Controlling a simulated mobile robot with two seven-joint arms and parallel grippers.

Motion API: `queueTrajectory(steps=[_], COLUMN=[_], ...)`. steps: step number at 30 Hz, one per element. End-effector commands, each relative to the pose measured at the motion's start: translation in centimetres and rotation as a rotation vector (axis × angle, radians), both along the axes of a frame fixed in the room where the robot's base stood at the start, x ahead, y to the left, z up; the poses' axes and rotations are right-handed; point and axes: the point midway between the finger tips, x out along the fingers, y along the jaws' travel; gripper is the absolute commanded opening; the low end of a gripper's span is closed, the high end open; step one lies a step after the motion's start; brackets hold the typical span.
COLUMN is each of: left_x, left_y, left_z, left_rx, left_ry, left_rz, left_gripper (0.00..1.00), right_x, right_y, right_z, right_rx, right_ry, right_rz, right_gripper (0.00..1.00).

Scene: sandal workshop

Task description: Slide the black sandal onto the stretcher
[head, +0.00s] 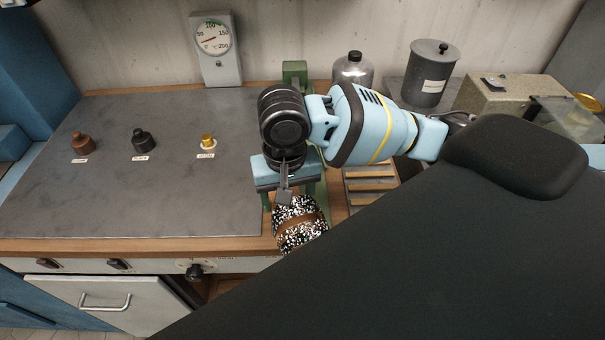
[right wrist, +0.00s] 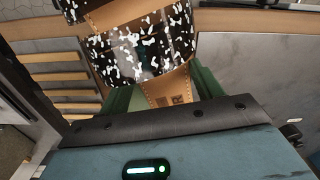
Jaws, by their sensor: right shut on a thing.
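The sandal (head: 300,222) has wide straps speckled black and white over a tan sole. It hangs at the bench's front edge in the head view. In the right wrist view the sandal (right wrist: 140,45) fills the upper middle. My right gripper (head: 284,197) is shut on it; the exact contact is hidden. A green stand (head: 295,72), which looks like the stretcher, is mostly hidden behind my right arm. Green parts (right wrist: 205,85) also show beside and below the sandal in the right wrist view. I cannot tell whether sandal and stretcher touch. My left gripper is out of view.
A rack with wooden slats (head: 370,185) stands right of the sandal. Brown (head: 83,144), black (head: 143,140) and yellow (head: 208,141) knobbed pieces sit on the grey mat (head: 110,200), otherwise clear.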

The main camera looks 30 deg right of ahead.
Motion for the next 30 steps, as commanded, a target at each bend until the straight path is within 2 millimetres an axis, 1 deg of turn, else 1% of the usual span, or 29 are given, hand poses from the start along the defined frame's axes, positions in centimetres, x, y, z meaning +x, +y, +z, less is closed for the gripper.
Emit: queueTrajectory(steps=[1, 3, 7, 13, 16, 20, 24, 30], left_x=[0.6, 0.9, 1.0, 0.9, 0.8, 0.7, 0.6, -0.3], left_y=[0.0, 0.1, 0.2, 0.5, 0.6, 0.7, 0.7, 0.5], left_z=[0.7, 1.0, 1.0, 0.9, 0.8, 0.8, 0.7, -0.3], left_rx=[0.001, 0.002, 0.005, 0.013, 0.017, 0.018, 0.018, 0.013], left_ry=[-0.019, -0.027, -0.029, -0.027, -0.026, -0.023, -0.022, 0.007], left_rz=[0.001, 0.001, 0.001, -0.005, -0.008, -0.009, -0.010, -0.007], left_gripper=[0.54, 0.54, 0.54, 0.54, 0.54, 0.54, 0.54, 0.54], right_x=[-0.3, -0.6, -0.9, -1.0, -0.6, 1.1, 3.6, 7.2], right_y=[0.3, 0.4, 0.4, 0.3, 0.0, -1.4, -3.4, -6.2], right_z=[0.4, 0.3, 0.1, -0.1, -0.2, -0.4, -0.7, -1.4], right_rx=[0.006, 0.006, 0.005, 0.003, 0.001, 0.000, 0.000, 0.001], right_ry=[-0.005, -0.004, 0.000, 0.003, 0.003, 0.004, 0.004, 0.009], right_rz=[-0.064, -0.152, -0.266, -0.310, -0.311, -0.314, -0.314, -0.312], right_gripper=[0.28, 0.28, 0.28, 0.28, 0.28, 0.28, 0.28, 0.28])
